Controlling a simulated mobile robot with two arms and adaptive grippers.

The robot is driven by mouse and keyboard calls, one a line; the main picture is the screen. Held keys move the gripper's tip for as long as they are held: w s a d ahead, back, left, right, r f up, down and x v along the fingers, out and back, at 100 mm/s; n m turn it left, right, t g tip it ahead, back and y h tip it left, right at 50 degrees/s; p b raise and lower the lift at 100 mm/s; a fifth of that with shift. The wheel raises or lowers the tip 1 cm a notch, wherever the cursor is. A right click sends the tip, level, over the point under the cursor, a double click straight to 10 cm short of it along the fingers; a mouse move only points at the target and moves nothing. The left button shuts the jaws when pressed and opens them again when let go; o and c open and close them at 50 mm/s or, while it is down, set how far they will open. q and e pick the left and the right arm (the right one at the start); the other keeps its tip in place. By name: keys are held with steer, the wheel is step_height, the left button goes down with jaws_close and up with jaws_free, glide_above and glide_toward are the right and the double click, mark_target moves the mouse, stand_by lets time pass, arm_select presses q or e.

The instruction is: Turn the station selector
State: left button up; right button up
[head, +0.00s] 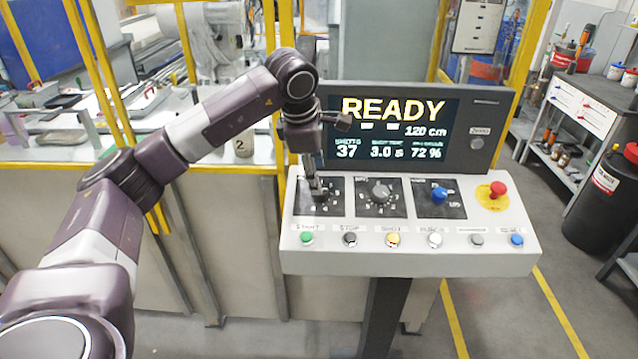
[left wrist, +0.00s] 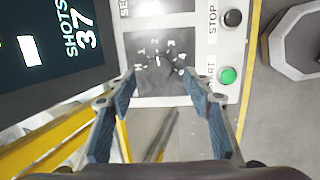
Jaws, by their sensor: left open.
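The station selector appears to be the leftmost dial on the sloped console; its dark square plate (head: 336,208) is partly covered by my left gripper (head: 318,190) in the head view. In the left wrist view the dark dial plate (left wrist: 150,84) shows white numbers in an arc around a dark, hard-to-make-out knob (left wrist: 163,62). My left gripper (left wrist: 158,78) is open, with one fingertip on each side of the lower part of the plate. The knob lies between the line of the fingertips or slightly beyond. I cannot tell whether the fingers touch it.
A second dial with a grey knob (head: 380,191), a blue knob (head: 439,195) and a red emergency button (head: 498,189) sit to the right. A row of push buttons, including a green one (head: 306,237), runs below. The screen (head: 395,131) behind reads READY. Yellow fence posts stand left.

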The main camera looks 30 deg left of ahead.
arm_select(q)
steer(key=v, duration=0.6)
steer(key=shift+r, duration=0.1)
stand_by(0.4)
